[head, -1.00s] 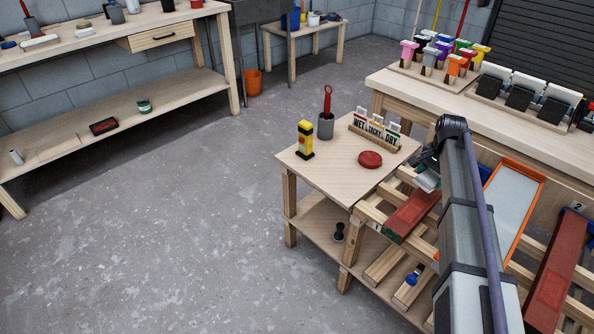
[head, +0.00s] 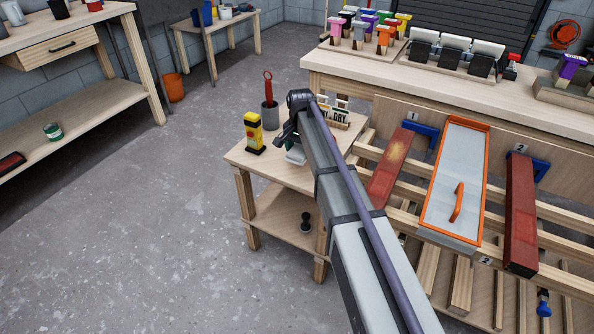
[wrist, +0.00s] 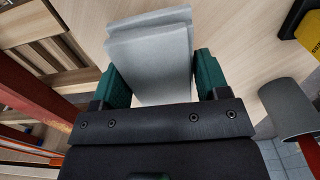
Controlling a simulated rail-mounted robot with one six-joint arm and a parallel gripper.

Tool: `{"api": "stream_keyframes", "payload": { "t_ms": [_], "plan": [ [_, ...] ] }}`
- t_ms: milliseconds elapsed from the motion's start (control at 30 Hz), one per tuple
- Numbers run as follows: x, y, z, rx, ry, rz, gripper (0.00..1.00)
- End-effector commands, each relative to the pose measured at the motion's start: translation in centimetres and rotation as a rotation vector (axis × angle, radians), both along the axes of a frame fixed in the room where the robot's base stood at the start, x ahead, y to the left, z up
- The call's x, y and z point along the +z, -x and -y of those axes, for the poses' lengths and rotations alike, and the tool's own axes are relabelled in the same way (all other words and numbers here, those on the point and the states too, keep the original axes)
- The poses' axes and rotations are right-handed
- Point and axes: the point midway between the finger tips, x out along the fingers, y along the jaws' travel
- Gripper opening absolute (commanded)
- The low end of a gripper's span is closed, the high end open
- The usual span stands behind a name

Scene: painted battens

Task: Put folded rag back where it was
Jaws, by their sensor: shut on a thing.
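A pale grey folded rag (wrist: 150,42) sits between the green-padded fingers of my gripper (wrist: 163,76) in the wrist view, with wooden tabletop behind it. My gripper is shut on it. In the head view the rag (head: 295,156) shows as a small pale patch under my gripper (head: 290,143), over the small wooden side table (head: 243,160). My arm hides much of that tabletop. I cannot tell whether the rag touches the table.
A yellow-and-black bottle (head: 253,133), a grey cup (head: 270,116) with a red-handled tool and the WET/TACKY/DRY sign holder (head: 336,117) stand close by. Red battens (head: 391,168) and an orange-edged tray (head: 455,180) lie on rails to the right.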

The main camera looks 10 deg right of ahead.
Motion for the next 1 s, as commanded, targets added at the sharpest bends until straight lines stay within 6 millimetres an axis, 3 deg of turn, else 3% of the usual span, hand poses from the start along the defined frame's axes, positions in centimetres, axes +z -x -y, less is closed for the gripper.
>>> {"api": "stream_keyframes", "payload": {
  "t_ms": [33,167,367,733,767,1000],
  "plan": [
    [-1.5,0.0,0.0,0.0,0.0,0.0,0.5],
    [-1.3,0.0,0.0,0.0,0.0,0.0,0.5],
    [-5.1,0.0,0.0,0.0,0.0,0.0,0.5],
    [-5.1,0.0,0.0,0.0,0.0,0.0,0.5],
    [-5.1,0.0,0.0,0.0,0.0,0.0,0.69],
    [-4.9,0.0,0.0,0.0,0.0,0.0,0.92]
  ]
}}
